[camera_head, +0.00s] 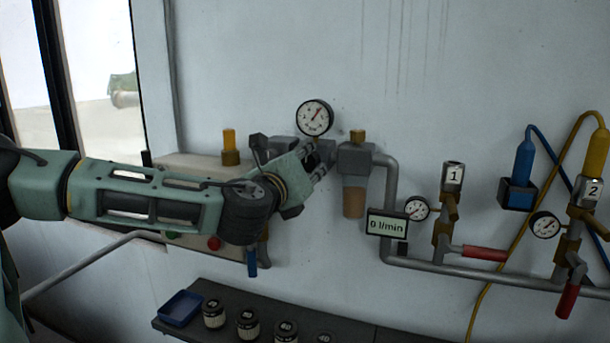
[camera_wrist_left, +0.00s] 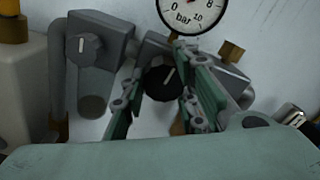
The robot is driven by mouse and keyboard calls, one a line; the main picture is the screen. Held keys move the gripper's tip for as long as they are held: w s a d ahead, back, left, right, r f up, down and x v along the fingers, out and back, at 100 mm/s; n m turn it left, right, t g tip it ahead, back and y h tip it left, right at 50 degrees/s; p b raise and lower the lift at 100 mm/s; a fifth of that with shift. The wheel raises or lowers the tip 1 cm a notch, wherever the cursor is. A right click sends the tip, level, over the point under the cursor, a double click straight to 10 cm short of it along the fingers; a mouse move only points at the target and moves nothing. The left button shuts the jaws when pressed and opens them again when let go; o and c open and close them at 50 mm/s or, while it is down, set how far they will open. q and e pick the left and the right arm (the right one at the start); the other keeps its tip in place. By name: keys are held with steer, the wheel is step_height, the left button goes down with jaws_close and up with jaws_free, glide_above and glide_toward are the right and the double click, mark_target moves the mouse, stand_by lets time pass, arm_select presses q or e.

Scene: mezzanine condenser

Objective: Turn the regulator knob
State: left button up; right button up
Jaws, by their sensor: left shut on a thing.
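The regulator knob (camera_wrist_left: 161,82) is black with a white line across its face, seen in the left wrist view below the bar gauge (camera_wrist_left: 192,8). My right gripper is not in view.
A filter bowl (camera_head: 354,200) hangs right of the gripper. A display (camera_head: 387,225) reads 0 l/min. Valve 1 (camera_head: 453,177) and valve 2 (camera_head: 587,190) have red levers. A grey knob (camera_wrist_left: 85,46) sits left of the regulator.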

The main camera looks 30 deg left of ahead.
arm_select(q)
steer(key=shift+a+f+n+b, duration=0.1)
steer(key=shift+f+n+b, duration=0.25)
steer(key=shift+n, duration=0.35)
steer(key=shift+r, duration=0.1)
steer(key=shift+c, duration=0.2)
steer(key=o, duration=1)
steer(key=shift+a, duration=0.25)
steer(key=shift+d, duration=0.1)
